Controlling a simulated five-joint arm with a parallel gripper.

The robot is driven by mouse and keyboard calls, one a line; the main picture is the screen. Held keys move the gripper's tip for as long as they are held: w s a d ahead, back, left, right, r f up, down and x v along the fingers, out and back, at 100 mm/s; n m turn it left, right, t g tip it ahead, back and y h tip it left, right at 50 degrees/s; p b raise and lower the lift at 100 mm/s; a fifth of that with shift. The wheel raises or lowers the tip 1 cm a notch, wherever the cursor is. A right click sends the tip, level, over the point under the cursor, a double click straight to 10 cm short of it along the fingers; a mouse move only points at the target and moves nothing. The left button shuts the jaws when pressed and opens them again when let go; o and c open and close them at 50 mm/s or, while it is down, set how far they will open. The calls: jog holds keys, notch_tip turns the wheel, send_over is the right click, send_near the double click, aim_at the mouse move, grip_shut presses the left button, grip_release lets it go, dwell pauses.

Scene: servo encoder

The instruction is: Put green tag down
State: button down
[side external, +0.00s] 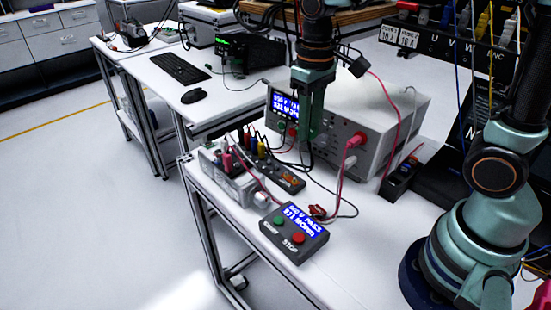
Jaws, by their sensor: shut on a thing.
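My gripper (312,108) points down in front of the grey tester, near the middle of the view. It is shut on a dark green piece (307,132), which looks like the green tag. The fingertips and the tag are small and dark here, so the edges of the tag are hard to make out. The tag is in front of the tester's face in the picture; I cannot tell whether it touches anything.
The grey tester (388,125) has a lit display and pink leads. A grey device with coloured plugs (230,178) and a control box with green and red buttons (293,232) stand near the white bench's edge. Loose leads cross between them. Bare bench (345,270) lies right of the control box.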

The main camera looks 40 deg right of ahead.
notch_tip(320, 180, up, 8)
send_over(250, 179)
jog(key=shift+m, duration=0.3)
notch_tip(250, 179, down, 20)
jog(key=shift+f, duration=0.15)
jog(key=c, duration=0.6)
grip_release()
jog(key=shift+f, duration=0.1)
